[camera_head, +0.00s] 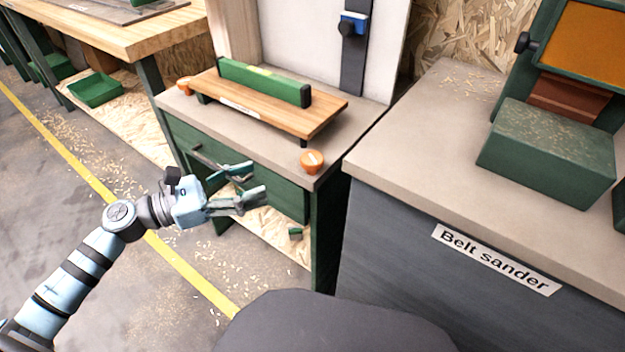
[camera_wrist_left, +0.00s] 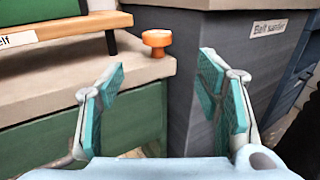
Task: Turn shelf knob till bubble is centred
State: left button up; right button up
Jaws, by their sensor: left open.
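A wooden shelf board (camera_head: 318,119) stands on short feet on a grey-topped green cabinet. A green spirit level (camera_head: 262,82) lies along it; its bubble is too small to read. An orange knob (camera_head: 312,161) sits at the cabinet top's front right corner, and a second orange knob (camera_head: 184,84) is at the left end. In the left wrist view the right-hand knob (camera_wrist_left: 156,42) shows beyond and above the fingers. My left gripper (camera_head: 262,183) is open and empty, in front of the cabinet, left of and below that knob, apart from it. My right gripper is not in view.
The belt sander bench (camera_head: 420,160) stands close to the right of the cabinet, with a green machine block (camera_head: 548,152) on top. The cabinet's drawer handle (camera_head: 205,160) is near my left gripper. Open floor (camera_head: 60,180) lies left.

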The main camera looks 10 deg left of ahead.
aim_at(312, 157)
pick_arm(q)
jog(key=x, duration=1.3)
jog(key=shift+w+d+r, duration=0.1)
jog(key=shift+w+d, duration=0.05)
jog(key=shift+w, duration=0.2)
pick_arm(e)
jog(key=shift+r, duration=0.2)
pick_arm(q)
jog(key=c, duration=1.2)
jog(key=n+t+y+p, duration=0.2)
jog(key=p, duration=0.2)
jog(key=shift+r, duration=0.2)
jog(key=shift+f+n+t+y, duration=0.2)
jog(key=shift+n+t+y, duration=0.1)
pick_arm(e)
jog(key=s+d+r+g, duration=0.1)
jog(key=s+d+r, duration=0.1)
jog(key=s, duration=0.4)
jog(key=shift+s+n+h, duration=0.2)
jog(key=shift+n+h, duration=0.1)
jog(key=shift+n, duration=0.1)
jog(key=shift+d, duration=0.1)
